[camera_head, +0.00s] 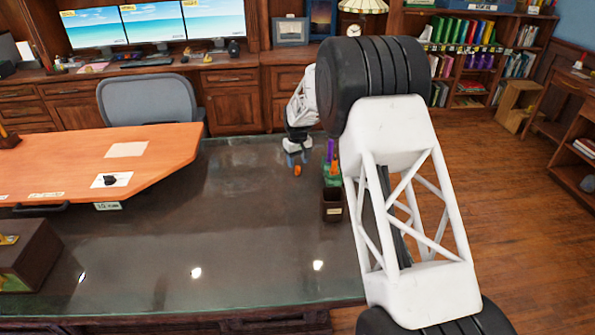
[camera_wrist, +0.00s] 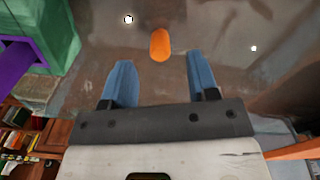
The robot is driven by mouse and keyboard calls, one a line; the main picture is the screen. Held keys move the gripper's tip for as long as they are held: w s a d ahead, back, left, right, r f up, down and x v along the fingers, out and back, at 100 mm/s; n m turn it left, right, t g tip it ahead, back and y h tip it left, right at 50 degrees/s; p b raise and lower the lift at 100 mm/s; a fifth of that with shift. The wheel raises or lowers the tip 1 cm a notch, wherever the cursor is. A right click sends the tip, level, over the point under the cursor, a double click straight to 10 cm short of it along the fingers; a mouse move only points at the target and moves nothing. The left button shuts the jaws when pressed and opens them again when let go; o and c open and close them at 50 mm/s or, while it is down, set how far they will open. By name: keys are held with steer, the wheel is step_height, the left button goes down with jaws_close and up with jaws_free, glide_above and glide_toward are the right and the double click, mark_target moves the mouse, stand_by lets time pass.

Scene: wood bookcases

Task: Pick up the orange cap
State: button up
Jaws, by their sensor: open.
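The orange cap (camera_head: 298,171) is a small orange piece on the dark glossy tabletop (camera_head: 240,215), near its far edge. In the wrist view the cap (camera_wrist: 160,44) lies ahead of the fingertips, roughly midway between them. My gripper (camera_head: 297,159) is just behind the cap in the head view, pointing down. In the wrist view its two blue fingers (camera_wrist: 160,78) are spread apart with nothing between them.
A dark holder (camera_head: 333,205) with green, purple and orange items stands close right of the cap. A green box (camera_wrist: 50,30) and a purple piece (camera_wrist: 14,63) fill the wrist view's upper left. An orange desk (camera_head: 110,160) is at left.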

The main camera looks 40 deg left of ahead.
mark_target(298, 166)
steer(key=shift+f, duration=1.9)
steer(key=c, duration=1)
steer(key=shift+r, duration=1.75)
steer(key=s+d, duration=0.3)
steer(key=d, duration=0.1)
steer(key=s+d+r, duration=0.1)
steer(key=s+d, duration=0.6)
steer(key=d, duration=0.1)
steer(key=shift+s+r, duration=0.25)
steer(key=shift+s, duration=0.1)
